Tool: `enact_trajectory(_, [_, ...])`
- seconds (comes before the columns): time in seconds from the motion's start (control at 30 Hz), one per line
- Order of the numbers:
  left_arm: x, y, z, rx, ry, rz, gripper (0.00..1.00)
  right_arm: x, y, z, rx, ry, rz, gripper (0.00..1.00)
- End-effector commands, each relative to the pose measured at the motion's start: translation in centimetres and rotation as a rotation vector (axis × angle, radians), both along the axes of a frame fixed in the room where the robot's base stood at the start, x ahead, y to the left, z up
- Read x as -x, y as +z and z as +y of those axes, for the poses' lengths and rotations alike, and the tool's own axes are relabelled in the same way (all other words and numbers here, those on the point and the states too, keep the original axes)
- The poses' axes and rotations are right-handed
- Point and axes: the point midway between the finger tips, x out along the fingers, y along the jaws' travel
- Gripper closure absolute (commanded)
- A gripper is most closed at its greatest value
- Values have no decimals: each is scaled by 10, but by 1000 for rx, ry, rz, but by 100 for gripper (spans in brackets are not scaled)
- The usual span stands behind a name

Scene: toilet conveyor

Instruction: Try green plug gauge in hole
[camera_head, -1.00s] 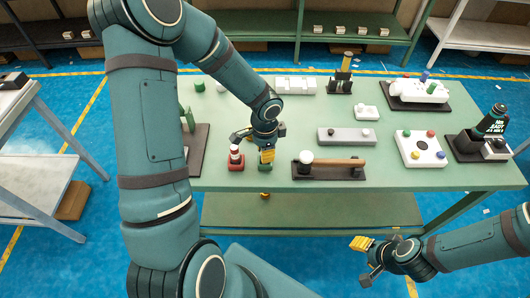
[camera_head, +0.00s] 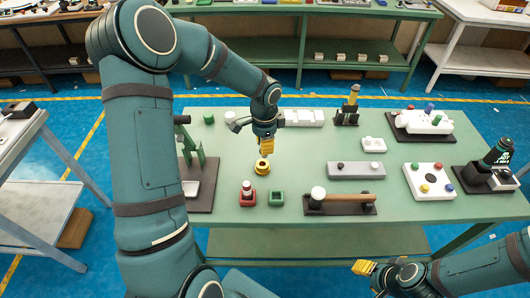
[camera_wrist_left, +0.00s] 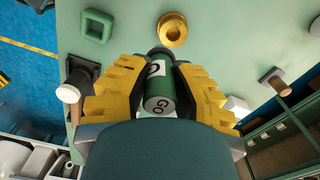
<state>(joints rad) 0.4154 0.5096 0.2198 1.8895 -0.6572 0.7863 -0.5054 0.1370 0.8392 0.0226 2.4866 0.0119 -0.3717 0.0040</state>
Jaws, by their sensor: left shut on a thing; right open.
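My left gripper (camera_head: 266,146) is shut on the green plug gauge (camera_wrist_left: 160,85), a green cylinder with a white band and "GO" on its near end. In the head view the fingers hide most of the gauge. A gold ring (camera_head: 262,167) with a hole sits on the table just below the gripper. In the left wrist view the ring (camera_wrist_left: 172,30) lies just beyond the gauge's far end. I cannot tell whether they touch. The green square holder (camera_head: 277,198) is empty. My right gripper (camera_head: 364,268) is open and empty in front of the table.
A red holder with a red gauge (camera_head: 247,190) stands left of the green holder. A mallet on a dark stand (camera_head: 340,202) lies to the right. A green press on a dark base (camera_head: 199,195) is to the left. White blocks (camera_head: 304,118) lie behind.

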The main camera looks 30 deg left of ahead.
Motion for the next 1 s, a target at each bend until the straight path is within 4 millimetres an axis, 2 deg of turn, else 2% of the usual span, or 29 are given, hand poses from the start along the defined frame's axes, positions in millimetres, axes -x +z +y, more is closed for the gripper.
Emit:
enact_trajectory(0.2, [-12,-3,8,1,1,1,100,0,3,-1,0,-1,0,53])
enact_trajectory(0.67, [-13,-3,9,1,1,2,100,0,3,-1,0,-2,1,53])
enact_trajectory(1.0, [-13,-25,9,1,0,1,100,0,-16,0,3,-2,1,53])
